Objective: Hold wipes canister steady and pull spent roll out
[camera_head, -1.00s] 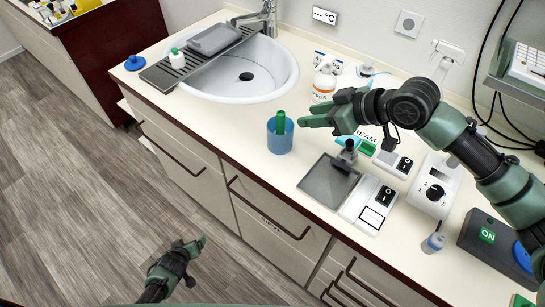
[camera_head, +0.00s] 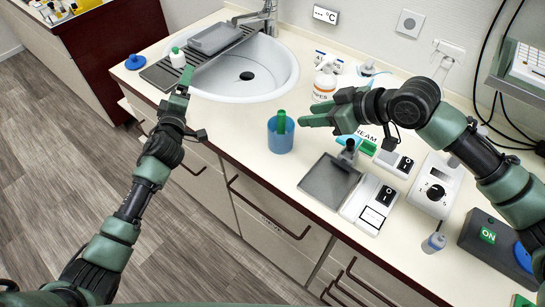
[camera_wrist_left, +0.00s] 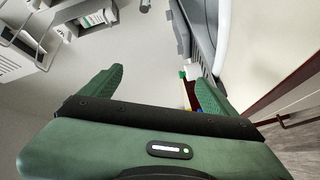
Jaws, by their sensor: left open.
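My left gripper (camera_head: 184,80) is at the counter's front edge left of the sink, far from the canister. The left wrist view shows its two fingers (camera_wrist_left: 155,88) spread with nothing between them.
The sink (camera_head: 225,88) lies behind my left gripper, with a grey drainer (camera_head: 165,78) and a small white bottle (camera_head: 178,59) beside it. A grey tray (camera_head: 328,183) and devices crowd the right.

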